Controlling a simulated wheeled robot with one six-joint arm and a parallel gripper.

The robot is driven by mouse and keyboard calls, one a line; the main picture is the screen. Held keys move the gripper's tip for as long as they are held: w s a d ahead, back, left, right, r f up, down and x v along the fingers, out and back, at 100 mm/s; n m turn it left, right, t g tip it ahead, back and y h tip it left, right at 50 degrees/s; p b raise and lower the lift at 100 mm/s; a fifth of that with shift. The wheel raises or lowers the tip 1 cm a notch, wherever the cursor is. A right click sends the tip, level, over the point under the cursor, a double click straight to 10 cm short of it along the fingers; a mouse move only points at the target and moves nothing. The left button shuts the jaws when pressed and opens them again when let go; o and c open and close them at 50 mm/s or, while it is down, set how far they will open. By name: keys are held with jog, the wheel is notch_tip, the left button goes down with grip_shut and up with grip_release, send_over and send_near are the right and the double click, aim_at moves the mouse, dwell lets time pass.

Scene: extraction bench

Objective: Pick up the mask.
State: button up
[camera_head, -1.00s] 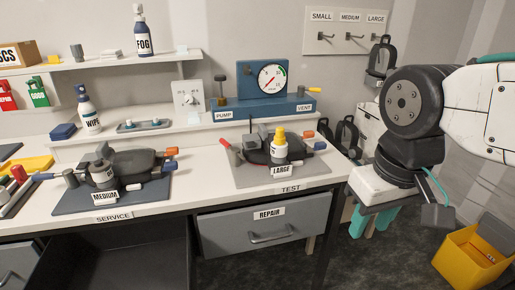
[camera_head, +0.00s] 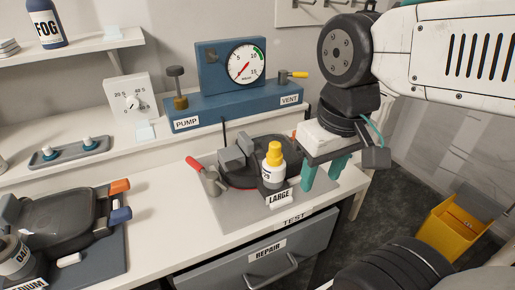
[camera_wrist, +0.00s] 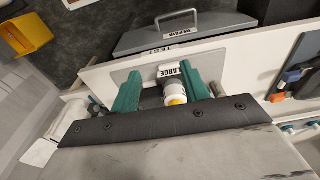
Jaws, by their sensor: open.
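A dark rounded unit (camera_head: 240,180), which looks like the mask, lies on the grey mat at the TEST station. A LARGE tag (camera_head: 279,198) and a white bottle-like part with a yellow cap (camera_head: 273,165) are at its front. My gripper (camera_head: 324,170) has teal fingers pointing down, open and empty, just right of this unit. In the wrist view, the white part (camera_wrist: 174,95) and the LARGE tag show between my open fingers (camera_wrist: 162,78). Most of the dark unit is hidden there by my gripper body. I cannot tell the height gap.
A blue gauge box (camera_head: 230,64) with PUMP and VENT controls stands behind the station. A red-handled clamp (camera_head: 208,178) is at its left. A MEDIUM unit (camera_head: 65,218) lies further left. The REPAIR drawer (camera_head: 265,250) is below. A yellow bin (camera_head: 455,232) stands right.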

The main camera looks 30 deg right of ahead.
jog(key=shift+g, duration=0.3)
jog(key=w, duration=0.4)
jog(key=w+a+r, duration=0.1)
jog(key=w, duration=0.4)
jog(key=w+r, duration=0.1)
jog(key=w, duration=0.3)
jog(key=shift+w+a+r, duration=0.15)
jog(key=shift+w+r, duration=0.1)
jog(key=shift+w, duration=0.1)
send_over(247, 138)
jog(key=s, duration=0.1)
jog(key=shift+d+f+g, duration=0.2)
jog(key=shift+f+g, duration=0.1)
jog(key=shift+f, duration=0.6)
jog(key=shift+w+f, duration=0.1)
jog(key=shift+f, duration=0.15)
jog(key=f, duration=0.7)
jog(key=shift+w+a+f, duration=0.2)
jog(key=shift+w+a, duration=0.05)
jog(key=shift+w, duration=0.1)
jog(key=shift+r, duration=0.1)
grip_shut()
